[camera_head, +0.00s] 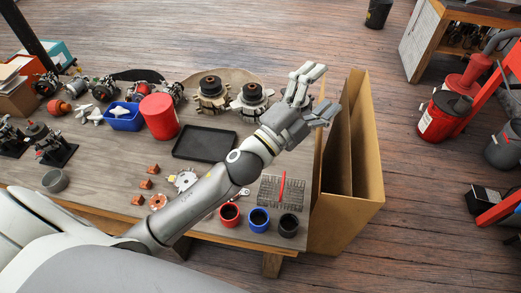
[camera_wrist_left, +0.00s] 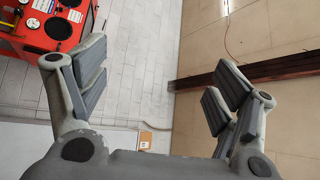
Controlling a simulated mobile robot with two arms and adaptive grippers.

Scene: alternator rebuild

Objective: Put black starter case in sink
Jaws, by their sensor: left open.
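My left gripper (camera_head: 316,92) is open and empty, raised over the right end of the workbench (camera_head: 105,160) near the cardboard box. I cannot pick out the black starter case for certain; several dark machine parts stand along the bench's back and left, including a dark part on a stand (camera_head: 45,142). No sink is recognisable in either view. My right gripper does not show.
A black tray (camera_head: 205,143), red canister (camera_head: 159,116), blue bin (camera_head: 124,117) and red, blue and black cups (camera_head: 288,226) stand on the bench. An open cardboard box (camera_head: 369,170) stands at its right end. A red machine (camera_wrist_left: 45,30) shows in the left wrist view.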

